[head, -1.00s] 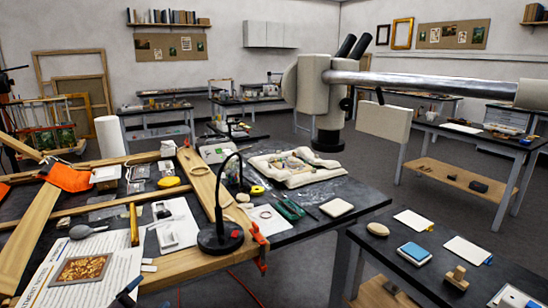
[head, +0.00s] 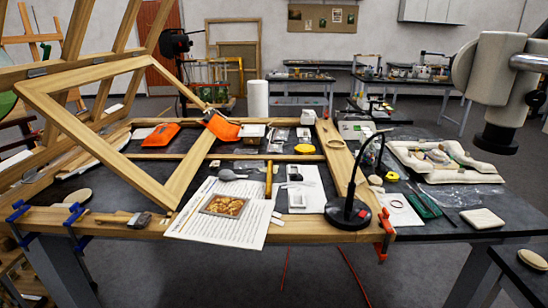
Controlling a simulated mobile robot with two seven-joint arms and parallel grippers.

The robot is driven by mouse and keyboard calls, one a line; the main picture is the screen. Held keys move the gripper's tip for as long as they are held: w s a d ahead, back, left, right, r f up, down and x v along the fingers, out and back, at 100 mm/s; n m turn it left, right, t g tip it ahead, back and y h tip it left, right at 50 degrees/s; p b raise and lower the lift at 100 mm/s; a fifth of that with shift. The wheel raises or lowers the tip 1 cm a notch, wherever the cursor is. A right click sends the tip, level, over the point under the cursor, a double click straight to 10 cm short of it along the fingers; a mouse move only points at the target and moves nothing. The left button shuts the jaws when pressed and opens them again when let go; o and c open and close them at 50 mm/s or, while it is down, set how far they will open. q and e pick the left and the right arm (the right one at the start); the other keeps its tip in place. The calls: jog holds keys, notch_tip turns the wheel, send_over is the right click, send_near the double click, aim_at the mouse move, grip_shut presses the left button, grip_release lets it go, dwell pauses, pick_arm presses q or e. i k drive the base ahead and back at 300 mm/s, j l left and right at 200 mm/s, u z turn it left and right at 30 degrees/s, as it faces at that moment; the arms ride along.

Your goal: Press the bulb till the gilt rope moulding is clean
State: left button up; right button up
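The gilt fragment (head: 223,206), a small gold piece in a dark grey frame or tray, lies on a printed sheet (head: 195,226) at the front of the workbench. Its surface is too small to tell how clean it is. A grey rubber bulb (head: 229,175) with a narrow tip lies just behind the fragment, apart from it. Neither of my grippers is in view, and nothing touches the bulb or the fragment.
A black lamp (head: 348,213) with a curved neck stands right of the sheet. A brush (head: 127,220) lies left. A leaning wooden frame (head: 95,135) rises over the bench's left side.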

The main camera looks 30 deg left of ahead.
aim_at(225, 173)
jog(key=u, duration=1.2)
